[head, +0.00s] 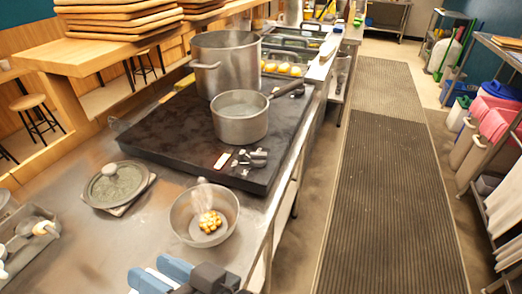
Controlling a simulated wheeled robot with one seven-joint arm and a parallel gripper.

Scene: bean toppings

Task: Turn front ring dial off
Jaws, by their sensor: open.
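The black cooktop (160,137) lies on the steel counter. Small dark-and-metal dial-like parts (251,157) sit at its near right corner, partly merged in the picture. I cannot tell their settings or which is the front ring dial. A saucepan (240,125) with a dark handle stands on the front part, just behind these parts. A tall steel pot (225,65) stands behind it. My gripper (229,283), dark grey behind blue and white arm parts, is at the bottom edge. It is open and well apart from the dials; its tips are partly cut off.
A steel bowl with yellow pieces (208,223) stands between my gripper and the cooktop. A lid (115,184) lies to its left. A utensil tray (28,240) is at the far left. The matted aisle (385,200) on the right is clear.

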